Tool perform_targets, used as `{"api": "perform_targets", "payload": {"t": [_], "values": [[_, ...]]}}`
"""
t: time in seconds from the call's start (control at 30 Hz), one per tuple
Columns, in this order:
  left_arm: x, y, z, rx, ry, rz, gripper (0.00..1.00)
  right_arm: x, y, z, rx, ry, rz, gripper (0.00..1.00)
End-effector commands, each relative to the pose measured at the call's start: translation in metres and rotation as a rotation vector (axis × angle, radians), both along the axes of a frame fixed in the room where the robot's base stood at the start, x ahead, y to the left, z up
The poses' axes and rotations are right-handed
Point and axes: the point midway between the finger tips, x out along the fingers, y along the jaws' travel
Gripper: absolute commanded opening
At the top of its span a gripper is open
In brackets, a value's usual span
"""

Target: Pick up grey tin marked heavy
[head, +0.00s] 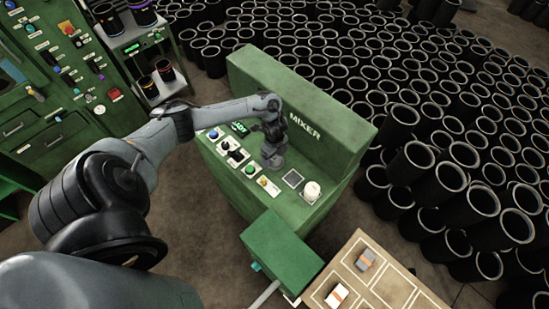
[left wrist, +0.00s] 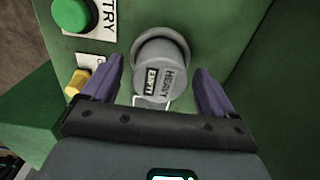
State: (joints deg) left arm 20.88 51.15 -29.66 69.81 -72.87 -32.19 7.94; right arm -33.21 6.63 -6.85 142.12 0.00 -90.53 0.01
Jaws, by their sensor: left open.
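The grey tin (left wrist: 160,78) has a round lid and a label reading HEAVY. It stands on the green mixer console (head: 345,128), beside a green button (left wrist: 72,14) and a yellow knob (left wrist: 76,84). My left gripper (head: 271,150) is over the console, its two purple fingers open on either side of the tin. A gap shows between the tin and each finger in the left wrist view. In the head view I cannot clearly separate the tin from the gripper. My right gripper is not in view.
A green box (head: 280,250) and a wooden board (head: 400,290) are nearer. Black sleeves (head: 330,60) crowd the floor behind.

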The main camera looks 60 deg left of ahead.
Motion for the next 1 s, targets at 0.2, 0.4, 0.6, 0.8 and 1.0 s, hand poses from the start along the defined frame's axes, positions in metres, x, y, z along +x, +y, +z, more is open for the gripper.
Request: {"api": "perform_targets", "payload": {"t": [0.2, 0.4, 0.6, 0.8, 1.0], "values": [[0.0000, 0.0002, -0.0004, 0.000, 0.000, 0.000, 0.86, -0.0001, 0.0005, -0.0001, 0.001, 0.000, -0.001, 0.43], [0.0000, 0.0002, -0.0002, 0.000, 0.000, 0.000, 0.56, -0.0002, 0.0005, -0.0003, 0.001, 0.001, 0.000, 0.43], [0.0000, 0.0002, -0.0001, 0.000, 0.000, 0.000, 0.25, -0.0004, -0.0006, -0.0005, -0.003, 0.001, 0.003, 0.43], [0.0003, 0.0003, 0.0004, 0.000, -0.001, 0.000, 0.21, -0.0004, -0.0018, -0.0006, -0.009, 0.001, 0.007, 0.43], [0.0006, 0.0005, 0.0042, 0.000, -0.001, -0.001, 0.21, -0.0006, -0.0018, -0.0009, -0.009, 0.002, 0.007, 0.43]]}}
